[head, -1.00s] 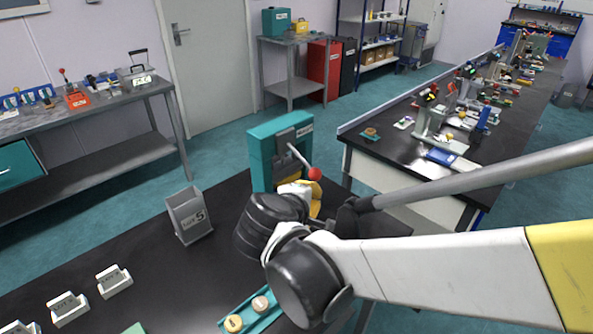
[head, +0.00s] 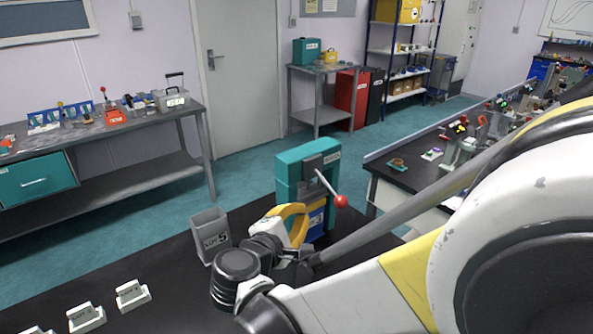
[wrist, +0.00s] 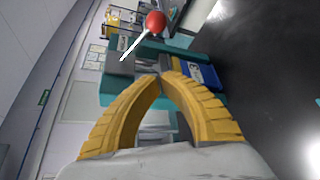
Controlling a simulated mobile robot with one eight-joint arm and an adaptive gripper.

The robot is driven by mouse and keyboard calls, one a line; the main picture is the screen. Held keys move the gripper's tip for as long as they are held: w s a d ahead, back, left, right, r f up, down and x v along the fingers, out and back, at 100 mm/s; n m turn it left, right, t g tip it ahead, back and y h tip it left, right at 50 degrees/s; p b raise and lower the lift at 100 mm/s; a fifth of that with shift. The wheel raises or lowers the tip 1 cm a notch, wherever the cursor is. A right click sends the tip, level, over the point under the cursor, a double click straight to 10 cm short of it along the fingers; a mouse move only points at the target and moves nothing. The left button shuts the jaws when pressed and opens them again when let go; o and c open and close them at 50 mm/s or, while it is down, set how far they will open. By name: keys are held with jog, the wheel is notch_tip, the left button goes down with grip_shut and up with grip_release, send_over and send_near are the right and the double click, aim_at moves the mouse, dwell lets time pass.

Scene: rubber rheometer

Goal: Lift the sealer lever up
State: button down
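The sealer (head: 291,172) is a teal frame with a grey front plate, standing at the back edge of the dark bench. Its lever (head: 328,184) is a thin pale rod slanting down to the right, ending in a red ball knob (head: 341,201). In the wrist view the knob (wrist: 156,22) and rod (wrist: 134,44) show beyond the fingertips. My gripper (wrist: 164,77) has two yellow fingers whose tips meet, with nothing seen between them. In the head view its yellow fingers (head: 291,211) are in front of the sealer, left of and below the knob, apart from it.
A grey bin marked 5 (head: 211,238) stands left of my gripper. Small white holders (head: 132,295) sit at the front left of the bench. A blue panel (head: 317,220) is low on the sealer. Another equipment-laden bench (head: 393,180) stands at the right.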

aim_at(330, 187)
jog(key=w+d+b, duration=0.3)
jog(key=w+d, duration=0.2)
jog(key=d, duration=0.1)
jog(key=shift+d, duration=0.15)
jog(key=shift+s, duration=0.1)
